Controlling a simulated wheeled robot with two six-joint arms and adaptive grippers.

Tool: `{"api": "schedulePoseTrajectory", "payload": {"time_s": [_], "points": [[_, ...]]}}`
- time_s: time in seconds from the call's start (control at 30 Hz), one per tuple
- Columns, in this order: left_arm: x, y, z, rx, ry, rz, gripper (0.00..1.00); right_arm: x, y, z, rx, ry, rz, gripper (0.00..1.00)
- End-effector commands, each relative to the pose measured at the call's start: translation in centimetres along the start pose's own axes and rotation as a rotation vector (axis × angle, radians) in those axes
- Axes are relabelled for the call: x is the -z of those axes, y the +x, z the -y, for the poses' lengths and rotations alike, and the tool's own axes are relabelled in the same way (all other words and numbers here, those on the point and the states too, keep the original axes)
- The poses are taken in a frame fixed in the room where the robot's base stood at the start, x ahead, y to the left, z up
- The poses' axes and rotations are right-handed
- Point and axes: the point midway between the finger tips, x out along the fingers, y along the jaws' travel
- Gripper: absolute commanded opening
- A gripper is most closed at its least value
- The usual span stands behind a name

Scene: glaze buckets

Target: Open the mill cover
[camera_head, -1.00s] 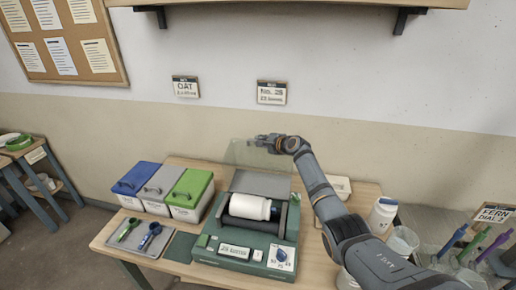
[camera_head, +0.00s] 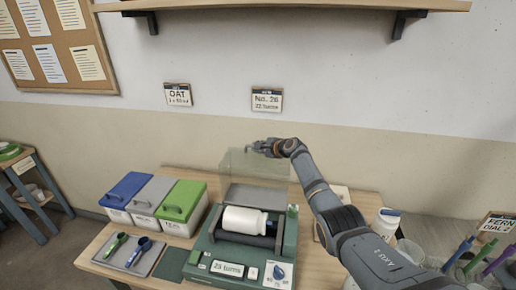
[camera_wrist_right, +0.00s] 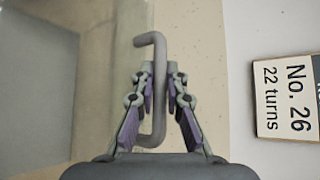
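The green mill (camera_head: 205,243) stands on the table with a white jar (camera_head: 245,219) lying on its rollers. Its clear mill cover (camera_head: 240,166) stands raised and nearly upright at the back of the mill. My right gripper (camera_head: 262,147) is at the top of the cover. In the right wrist view, the grey cover handle (camera_wrist_right: 157,60) runs between the two fingers of this gripper (camera_wrist_right: 160,85), which close in narrowly on its bar. The contact itself is hard to make out. My left gripper is not in view.
Bins with blue, grey and green lids (camera_head: 183,198) stand left of the mill. A grey tray (camera_head: 147,262) with two scoops lies in front of them. A white bottle (camera_head: 385,221) stands at the right. A "No. 26, 22 turns" card (camera_head: 266,99) hangs behind.

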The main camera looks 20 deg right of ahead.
Motion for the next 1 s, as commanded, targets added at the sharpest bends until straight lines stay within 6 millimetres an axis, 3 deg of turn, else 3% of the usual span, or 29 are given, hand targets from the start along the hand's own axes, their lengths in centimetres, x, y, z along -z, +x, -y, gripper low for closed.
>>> {"api": "schedulePoseTrajectory", "payload": {"time_s": [0.07,0.37,0.53,0.67,1.0], "points": [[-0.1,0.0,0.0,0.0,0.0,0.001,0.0,-0.2,0.0,0.3,0.005,-0.001,0.002,0.22],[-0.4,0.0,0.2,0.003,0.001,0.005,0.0,0.0,-0.1,0.1,0.002,0.0,0.0,0.22],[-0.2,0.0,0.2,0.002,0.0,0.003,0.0,0.2,-1.1,0.1,0.003,-0.002,-0.002,0.22],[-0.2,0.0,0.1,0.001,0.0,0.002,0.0,0.1,-2.8,0.0,0.003,-0.005,-0.002,0.22],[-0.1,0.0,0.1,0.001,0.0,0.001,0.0,-0.1,-9.4,0.0,0.001,-0.006,-0.001,0.22]]}}
